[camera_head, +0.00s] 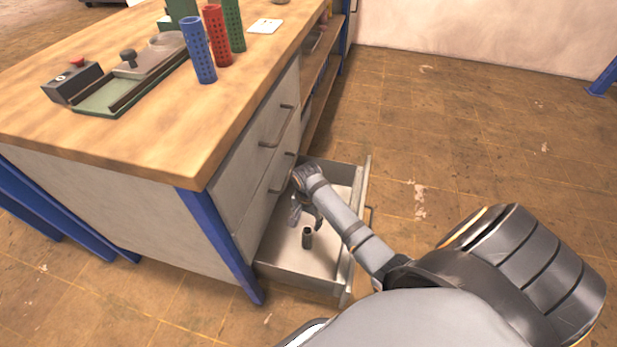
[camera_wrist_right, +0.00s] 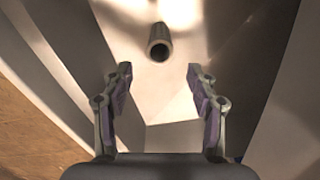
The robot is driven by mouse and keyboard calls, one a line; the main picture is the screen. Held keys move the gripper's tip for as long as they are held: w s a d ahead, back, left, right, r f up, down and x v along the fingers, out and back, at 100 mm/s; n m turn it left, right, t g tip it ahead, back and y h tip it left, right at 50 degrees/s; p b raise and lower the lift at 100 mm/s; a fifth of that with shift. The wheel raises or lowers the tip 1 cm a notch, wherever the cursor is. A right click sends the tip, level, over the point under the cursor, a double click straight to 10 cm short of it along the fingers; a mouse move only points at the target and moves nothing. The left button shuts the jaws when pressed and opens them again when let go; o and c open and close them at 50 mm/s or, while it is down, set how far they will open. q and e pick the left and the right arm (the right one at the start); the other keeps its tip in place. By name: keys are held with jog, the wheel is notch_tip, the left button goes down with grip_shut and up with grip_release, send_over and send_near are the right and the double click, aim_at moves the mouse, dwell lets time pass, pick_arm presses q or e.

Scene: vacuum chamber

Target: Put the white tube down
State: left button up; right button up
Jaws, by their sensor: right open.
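No tube that is plainly white shows in either view. A small dark grey hollow cylinder (camera_head: 307,237) stands upright on the floor of the open drawer (camera_head: 290,279). In the right wrist view the cylinder (camera_wrist_right: 159,44) is beyond the fingertips, centred between them and apart from both. My right gripper (camera_head: 306,216) reaches down into the drawer, just behind the cylinder in the head view. It also shows in the right wrist view (camera_wrist_right: 160,80), with its two fingers wide apart and nothing between them. My left gripper is not in view.
The wooden workbench (camera_head: 130,150) carries blue (camera_head: 198,50), red (camera_head: 217,36) and green (camera_head: 234,25) perforated tubes. A green-based device (camera_head: 105,98) and a white square plate (camera_head: 265,26) are also there. A closed drawer sits above the open one. Floor to the right is clear.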

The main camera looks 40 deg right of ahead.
jog(key=s+a+n+t, duration=0.1)
jog(key=s+a+n, duration=0.1)
jog(key=s+n, duration=0.2)
jog(key=s+a+r+n+t, duration=0.1)
jog(key=s+a+n, duration=0.1)
jog(key=s+n, duration=0.2)
jog(key=s+a+n, duration=0.2)
jog(key=s+n, duration=0.3)
jog(key=s, duration=0.3)
jog(key=shift+s+a+r+t+y, duration=0.25)
jog(key=shift+a+r+t+y, duration=0.15)
jog(key=shift+s+r, duration=0.15)
